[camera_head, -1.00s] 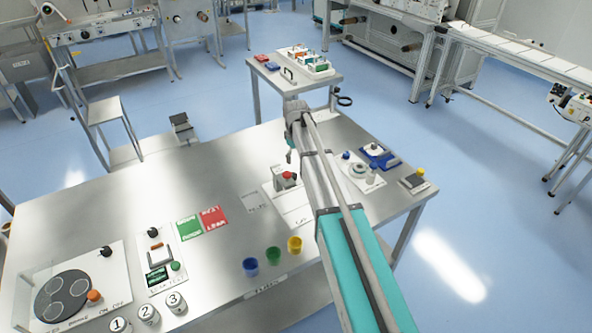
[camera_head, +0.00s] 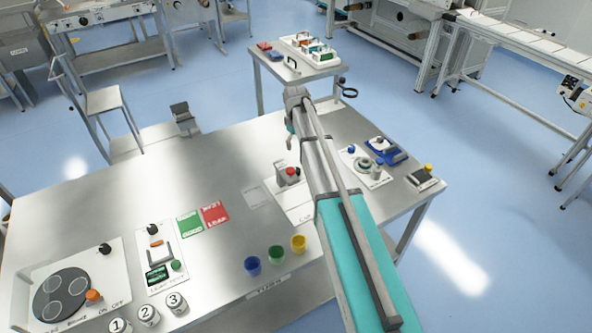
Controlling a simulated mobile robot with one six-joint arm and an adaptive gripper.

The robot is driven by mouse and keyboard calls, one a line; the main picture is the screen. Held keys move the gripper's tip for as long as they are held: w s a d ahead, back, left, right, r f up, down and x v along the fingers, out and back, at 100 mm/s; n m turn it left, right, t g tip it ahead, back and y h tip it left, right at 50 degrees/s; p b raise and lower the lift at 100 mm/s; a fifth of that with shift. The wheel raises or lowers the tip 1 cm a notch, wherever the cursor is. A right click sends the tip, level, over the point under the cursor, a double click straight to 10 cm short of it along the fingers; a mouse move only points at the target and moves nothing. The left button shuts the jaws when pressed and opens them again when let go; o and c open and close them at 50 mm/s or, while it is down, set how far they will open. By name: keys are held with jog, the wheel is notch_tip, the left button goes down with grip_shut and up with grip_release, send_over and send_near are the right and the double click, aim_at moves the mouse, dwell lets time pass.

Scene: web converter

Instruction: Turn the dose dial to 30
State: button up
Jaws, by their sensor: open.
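My arm reaches out over the right part of the steel table, and my gripper (camera_head: 291,128) hangs at its far end, small and partly hidden by the wrist. It is open, with nothing seen in it, and is apart from the panels. A white panel (camera_head: 349,155) right of my arm carries a round grey dial (camera_head: 364,164), a blue knob and a small post. This is likely the dose dial, but its numbers and pointer are too small to read. My gripper is to the left of and beyond this dial.
A red-button device (camera_head: 288,175) stands just left of my arm. A blue device (camera_head: 385,150) and a small yellow-topped box (camera_head: 425,179) are at the right end. Blue, green and yellow cups (camera_head: 276,255) stand at the front. A side table (camera_head: 290,70) with a rack is behind.

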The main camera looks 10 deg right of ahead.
jog(key=shift+f, duration=0.2)
notch_tip(320, 180, down, 13)
jog(key=b, duration=1.3)
jog(key=shift+d+f+b, duration=0.1)
jog(key=shift+f+b, duration=0.05)
jog(key=shift+b, duration=0.15)
